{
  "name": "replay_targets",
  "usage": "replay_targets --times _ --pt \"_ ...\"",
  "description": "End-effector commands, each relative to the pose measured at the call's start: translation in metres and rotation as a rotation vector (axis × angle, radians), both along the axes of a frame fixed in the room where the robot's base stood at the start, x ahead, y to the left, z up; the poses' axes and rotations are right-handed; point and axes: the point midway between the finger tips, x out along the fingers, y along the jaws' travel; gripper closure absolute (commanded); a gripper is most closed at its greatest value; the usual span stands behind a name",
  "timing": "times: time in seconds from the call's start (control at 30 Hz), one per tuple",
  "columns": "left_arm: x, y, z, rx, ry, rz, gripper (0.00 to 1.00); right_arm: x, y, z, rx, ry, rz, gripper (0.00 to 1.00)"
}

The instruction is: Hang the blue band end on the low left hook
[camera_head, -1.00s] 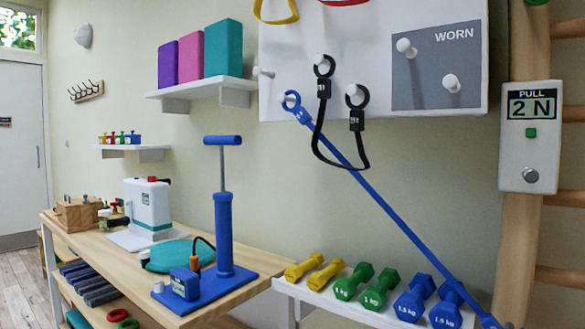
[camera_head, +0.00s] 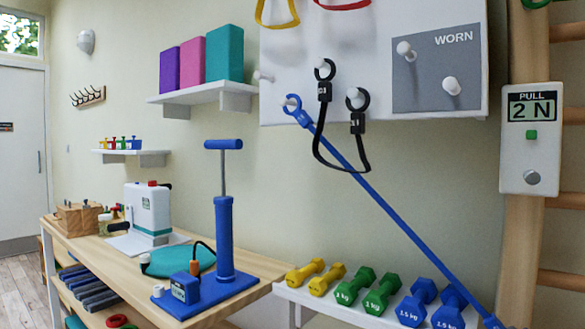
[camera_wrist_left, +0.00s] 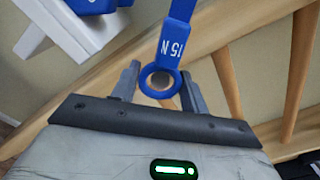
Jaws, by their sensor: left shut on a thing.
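The blue band (camera_head: 385,207) runs straight from the white board down to the bottom right. Its upper blue ring (camera_head: 291,103) sits at a white peg at the board's low left and appears to be around it. In the left wrist view, the band's other end, a blue ring (camera_wrist_left: 160,80) marked 15 N, lies between the fingers of my left gripper (camera_wrist_left: 160,84), which is shut on it. The left gripper is not clearly visible in the head view. My right gripper is in neither view.
A black band (camera_head: 334,157) hangs from two neighbouring pegs. Below, a white shelf (camera_head: 345,308) holds yellow, green and blue dumbbells (camera_head: 417,302). A wooden ladder frame (camera_head: 525,235) with a 2 N pull gauge (camera_head: 531,137) stands at the right.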

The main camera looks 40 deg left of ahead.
Motion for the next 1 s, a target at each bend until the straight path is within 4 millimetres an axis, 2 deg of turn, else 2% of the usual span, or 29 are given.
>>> replay_targets --times 0.03,1.0 --pt "-0.001 -0.005 -0.006 -0.001 0.008 -0.011 1.00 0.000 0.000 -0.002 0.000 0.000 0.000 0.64" --pt "0.020 -0.005 -0.005 -0.001 0.008 -0.011 1.00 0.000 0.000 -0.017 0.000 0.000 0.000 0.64"
